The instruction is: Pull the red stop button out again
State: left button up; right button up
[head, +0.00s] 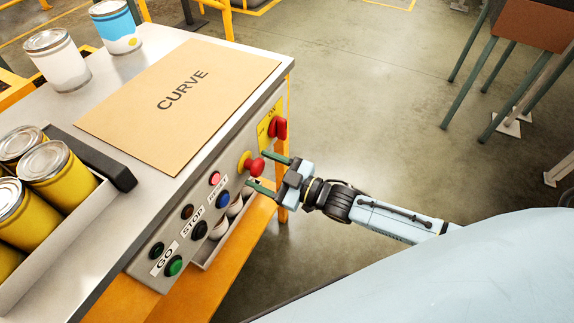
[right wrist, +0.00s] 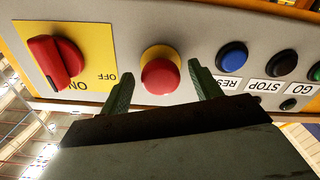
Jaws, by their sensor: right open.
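The red stop button (head: 255,166) is a round red mushroom head on a yellow collar, on the front panel (head: 209,196) of the workbench. In the right wrist view the red button (right wrist: 160,76) sits between my two green fingertips, with the yellow collar showing behind it. My right gripper (head: 262,171) is open, one finger on each side of the button. In the right wrist view the right gripper (right wrist: 162,88) shows gaps between both fingers and the button. I cannot tell how far the button stands out. My left gripper is not in view.
A red rotary switch (head: 279,128) on a yellow plate is close to the fingers. Blue (head: 222,200), black (head: 200,230) and green (head: 174,266) buttons line the panel. A CURVE board (head: 180,105), cans (head: 57,60) and a tray (head: 92,200) of yellow cans are on top.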

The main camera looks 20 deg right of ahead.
pick_arm(q)
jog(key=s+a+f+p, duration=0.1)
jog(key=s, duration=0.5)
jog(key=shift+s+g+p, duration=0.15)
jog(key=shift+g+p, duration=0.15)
jog(key=shift+p, duration=0.1)
pick_arm(e)
jog(key=v, duration=1.2)
jog(key=shift+s, duration=0.15)
jog(key=shift+d, duration=0.15)
